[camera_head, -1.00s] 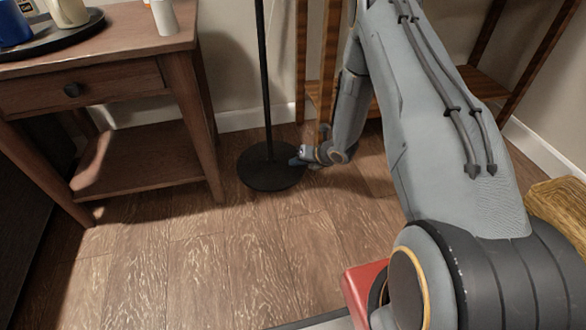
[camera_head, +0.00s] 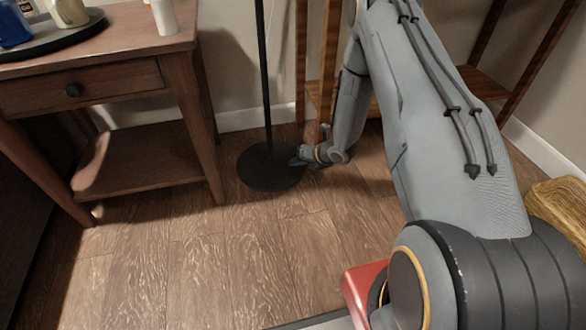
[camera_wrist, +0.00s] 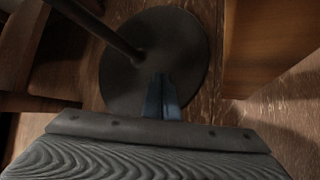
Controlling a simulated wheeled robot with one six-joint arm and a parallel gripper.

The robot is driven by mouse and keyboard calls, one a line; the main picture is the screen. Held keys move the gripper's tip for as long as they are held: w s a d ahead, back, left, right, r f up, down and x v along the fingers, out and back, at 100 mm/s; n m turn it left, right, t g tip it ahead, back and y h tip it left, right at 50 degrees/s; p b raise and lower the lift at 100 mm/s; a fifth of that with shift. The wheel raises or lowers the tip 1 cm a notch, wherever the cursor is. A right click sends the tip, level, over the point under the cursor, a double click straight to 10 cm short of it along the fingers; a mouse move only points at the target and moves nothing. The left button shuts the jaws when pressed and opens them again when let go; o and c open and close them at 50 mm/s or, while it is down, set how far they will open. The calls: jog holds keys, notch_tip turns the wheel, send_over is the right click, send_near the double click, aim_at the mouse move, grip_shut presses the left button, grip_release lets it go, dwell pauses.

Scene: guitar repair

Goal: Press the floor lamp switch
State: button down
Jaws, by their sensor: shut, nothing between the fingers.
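The floor lamp's round black base (camera_head: 268,177) stands on the wood floor, with its thin black pole (camera_head: 265,80) rising out of the top of the head view. The base (camera_wrist: 125,85) and the pole (camera_wrist: 105,35) also show in the wrist view. My gripper (camera_head: 294,161) is shut and empty at the right edge of the base, low over it. In the wrist view its blue fingertips (camera_wrist: 161,80) lie together over the base, right of the pole. I cannot tell whether they touch it. I cannot make out a switch.
A wooden side table (camera_head: 125,45) with a drawer and low shelf stands left of the lamp. A wooden shelf stand (camera_head: 485,84) is behind my arm at the right. The floor (camera_head: 220,255) in front of the base is clear.

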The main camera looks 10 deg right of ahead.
jog(key=shift+f, duration=0.1)
jog(key=shift+f, duration=0.4)
dwell(0.6)
jog(key=shift+r+p, duration=0.55)
notch_tip(320, 180, up, 6)
jog(key=p, duration=0.5)
dwell(0.3)
dwell(0.3)
